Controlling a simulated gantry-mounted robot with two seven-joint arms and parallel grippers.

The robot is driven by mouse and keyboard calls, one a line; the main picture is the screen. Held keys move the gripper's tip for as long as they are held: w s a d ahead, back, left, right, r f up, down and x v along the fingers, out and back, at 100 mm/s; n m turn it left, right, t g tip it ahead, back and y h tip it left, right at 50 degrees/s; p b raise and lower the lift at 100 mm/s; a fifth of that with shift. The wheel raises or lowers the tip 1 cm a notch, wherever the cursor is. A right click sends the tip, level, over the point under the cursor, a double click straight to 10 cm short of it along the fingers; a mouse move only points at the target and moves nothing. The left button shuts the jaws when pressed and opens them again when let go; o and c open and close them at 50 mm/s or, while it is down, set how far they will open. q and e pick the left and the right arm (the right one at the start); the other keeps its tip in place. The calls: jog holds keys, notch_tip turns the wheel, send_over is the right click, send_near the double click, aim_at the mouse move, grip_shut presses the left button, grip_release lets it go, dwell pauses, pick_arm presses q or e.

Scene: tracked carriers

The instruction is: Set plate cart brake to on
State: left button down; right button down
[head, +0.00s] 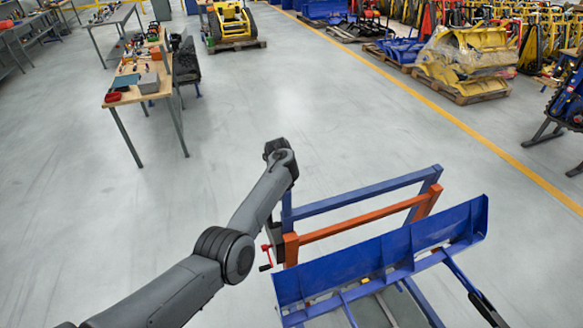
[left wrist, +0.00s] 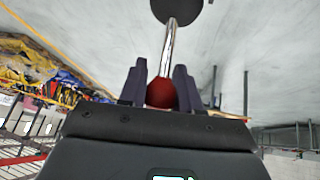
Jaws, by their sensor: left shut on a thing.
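The plate cart is a blue frame (head: 375,193) with an orange crossbar (head: 360,222) and a wide blue panel (head: 400,250) in the head view. My left gripper (head: 277,236) points down at the cart's left end, mostly hidden by its own arm. In the left wrist view, its two dark fingers (left wrist: 160,88) are shut on a red ball knob (left wrist: 161,94). The knob ends a shiny metal lever (left wrist: 169,47) that runs to a dark round disc (left wrist: 176,10). A small red part (head: 266,248) shows beside the gripper. My right gripper is not in view.
A workbench with tools (head: 140,80) stands at the upper left. A wrapped yellow load on a pallet (head: 465,65) and other equipment stand beyond the yellow floor line (head: 480,135). The grey floor (head: 330,110) between them is clear.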

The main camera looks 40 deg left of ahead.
pick_arm(q)
jog(key=shift+f, duration=0.2)
jog(key=c, duration=0.9)
grip_release()
jog(key=shift+r, duration=0.1)
jog(key=shift+s+d+r, duration=0.15)
jog(key=shift+s+r, duration=0.15)
jog(key=shift+r, duration=0.35)
jog(key=p+v, duration=0.1)
jog(key=v, duration=0.8)
jog(key=shift+s+d+r, duration=0.1)
jog(key=shift+s, duration=0.05)
